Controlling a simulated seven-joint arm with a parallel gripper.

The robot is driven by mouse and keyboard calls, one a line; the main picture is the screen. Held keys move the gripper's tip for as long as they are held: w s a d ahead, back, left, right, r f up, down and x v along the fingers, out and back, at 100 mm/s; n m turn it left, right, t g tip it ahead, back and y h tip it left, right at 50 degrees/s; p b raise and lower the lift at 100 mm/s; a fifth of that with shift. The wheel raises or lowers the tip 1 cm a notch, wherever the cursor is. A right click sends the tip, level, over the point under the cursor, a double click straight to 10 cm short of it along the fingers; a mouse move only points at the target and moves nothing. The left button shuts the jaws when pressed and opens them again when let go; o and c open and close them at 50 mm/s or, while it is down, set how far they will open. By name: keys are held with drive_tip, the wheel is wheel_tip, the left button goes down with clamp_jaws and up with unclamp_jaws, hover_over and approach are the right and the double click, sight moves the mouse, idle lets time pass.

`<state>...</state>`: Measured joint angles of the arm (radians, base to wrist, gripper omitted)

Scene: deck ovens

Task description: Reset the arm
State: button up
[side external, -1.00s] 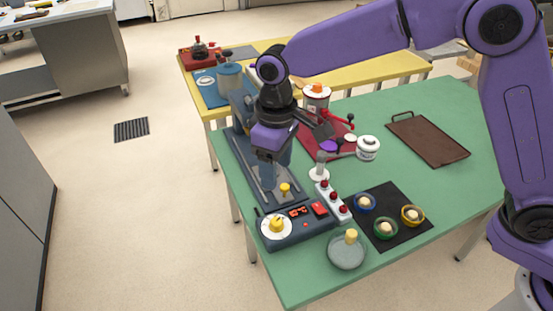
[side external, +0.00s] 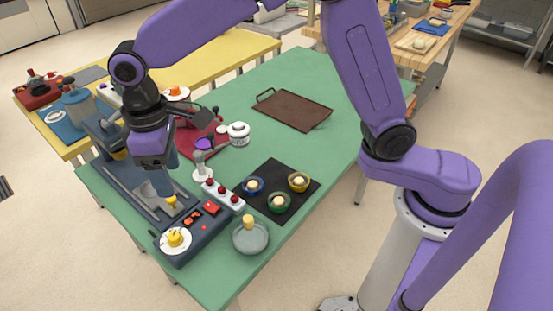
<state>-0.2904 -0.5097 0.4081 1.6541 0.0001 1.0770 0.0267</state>
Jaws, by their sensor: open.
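My purple and dark grey arm reaches in from the upper right. My gripper (side external: 160,188) points down over the blue-grey machine (side external: 215,225) at the left of the green table. The jaws are open, and I see nothing held between them. The fingers blend with the machine behind them, so their exact height above it is hard to tell. The machine has a white dial (side external: 175,241) with a yellow knob, and red buttons on its front panel.
On the green table (side external: 240,95) are a brown tray (side external: 292,110), a black mat (side external: 278,172) with several small bowls, a grey round dish (side external: 250,240), a white strip with red knobs (side external: 223,194) and a white jar (side external: 238,134). A yellow table (side external: 220,52) stands behind.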

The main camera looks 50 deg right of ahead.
drive_tip(key=s+d+n, duration=0.3)
drive_tip(key=s+d, duration=2)
drive_tip(key=d, duration=0.3)
drive_tip(key=shift+s+d+f+n, duration=0.2)
drive_tip(key=shift+s+d+n, duration=0.05)
drive_tip(key=shift+s+n, duration=0.15)
drive_tip(key=shift+w, duration=0.1)
